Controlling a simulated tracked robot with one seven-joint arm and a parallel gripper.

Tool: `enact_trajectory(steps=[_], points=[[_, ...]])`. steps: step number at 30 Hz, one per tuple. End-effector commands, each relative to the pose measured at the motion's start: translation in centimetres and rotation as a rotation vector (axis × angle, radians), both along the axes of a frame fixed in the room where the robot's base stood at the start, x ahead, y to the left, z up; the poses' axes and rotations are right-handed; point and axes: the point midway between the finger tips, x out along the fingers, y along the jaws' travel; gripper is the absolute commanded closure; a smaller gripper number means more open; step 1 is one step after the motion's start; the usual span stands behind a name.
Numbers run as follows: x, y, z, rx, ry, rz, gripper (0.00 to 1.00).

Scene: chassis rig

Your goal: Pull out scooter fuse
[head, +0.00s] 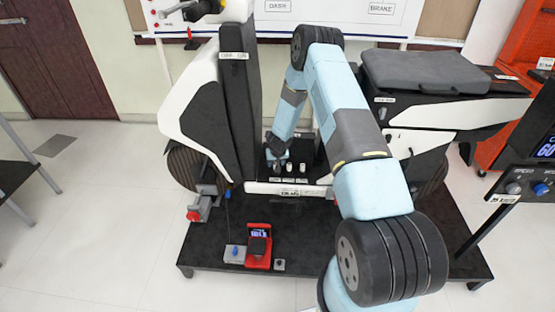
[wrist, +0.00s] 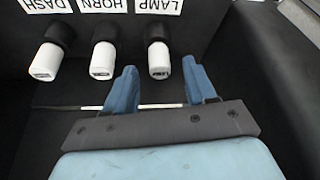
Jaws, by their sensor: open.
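In the wrist view three white fuses stand in a row in black sockets, with upside-down labels DASH, HORN and LAMP. They are the DASH fuse (wrist: 46,62), the HORN fuse (wrist: 104,60) and the LAMP fuse (wrist: 158,61). My gripper (wrist: 160,70) is open, with one blue finger on each side of the LAMP fuse's end. Gaps show between both fingers and that fuse, and I see no contact. In the head view my gripper (head: 279,157) is low at the scooter's footwell, by the small white fuses (head: 289,167); my arm partly covers this area.
The white and black scooter (head: 205,98) stands on a dark platform (head: 330,250). Its dark front panel is on the left of the footwell and its seat (head: 425,72) on the right. A red device (head: 258,247) sits on the platform's front left.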

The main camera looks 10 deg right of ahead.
Motion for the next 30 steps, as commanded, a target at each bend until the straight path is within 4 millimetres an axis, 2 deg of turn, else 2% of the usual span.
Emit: enact_trajectory(steps=[7,19,30], points=[[0.9,0.0,-2.2,0.0,0.0,-0.001,0.44],[1.1,0.0,-2.5,0.0,-0.001,0.0,0.44],[1.1,0.0,-2.5,0.0,-0.001,0.0,0.8]])
